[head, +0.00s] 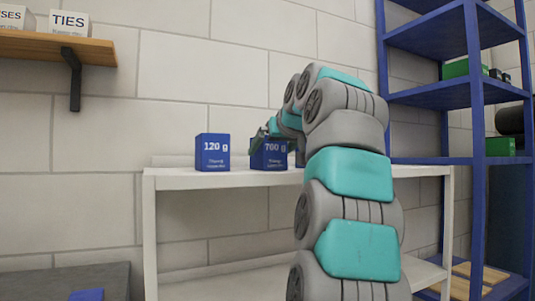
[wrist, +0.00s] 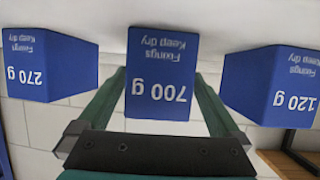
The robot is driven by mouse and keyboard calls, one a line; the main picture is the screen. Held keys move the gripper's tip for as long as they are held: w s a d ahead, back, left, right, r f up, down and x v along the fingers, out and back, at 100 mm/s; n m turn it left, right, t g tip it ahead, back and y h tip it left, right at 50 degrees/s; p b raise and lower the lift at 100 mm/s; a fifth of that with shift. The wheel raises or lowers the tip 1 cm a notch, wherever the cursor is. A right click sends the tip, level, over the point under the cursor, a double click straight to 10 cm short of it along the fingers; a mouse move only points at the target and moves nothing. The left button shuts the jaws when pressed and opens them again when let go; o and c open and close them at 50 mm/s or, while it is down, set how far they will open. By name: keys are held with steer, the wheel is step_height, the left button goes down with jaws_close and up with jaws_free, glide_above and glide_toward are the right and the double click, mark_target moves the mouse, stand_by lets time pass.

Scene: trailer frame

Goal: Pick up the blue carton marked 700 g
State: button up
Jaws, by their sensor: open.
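The blue carton marked 700 g (head: 270,158) stands upright on the white shelf unit's top, and my arm hides part of it in the head view. In the wrist view the 700 g carton (wrist: 160,85) appears upside down in the middle. My gripper (wrist: 160,82) is open, with one green finger to the left and one to the right of this carton. I cannot tell whether either finger touches it. In the head view my gripper (head: 262,139) is at the carton, mostly hidden by my arm.
A blue carton marked 120 g (head: 213,153) stands left of the 700 g one. A blue carton marked 270 g (wrist: 48,62) shows on the other side in the wrist view. A blue rack (head: 430,96) stands at the right, and a wooden wall shelf (head: 60,47) hangs upper left.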

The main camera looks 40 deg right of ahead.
steer(key=x, duration=0.3)
steer(key=shift+d, duration=0.1)
jaws_close()
stand_by(0.7)
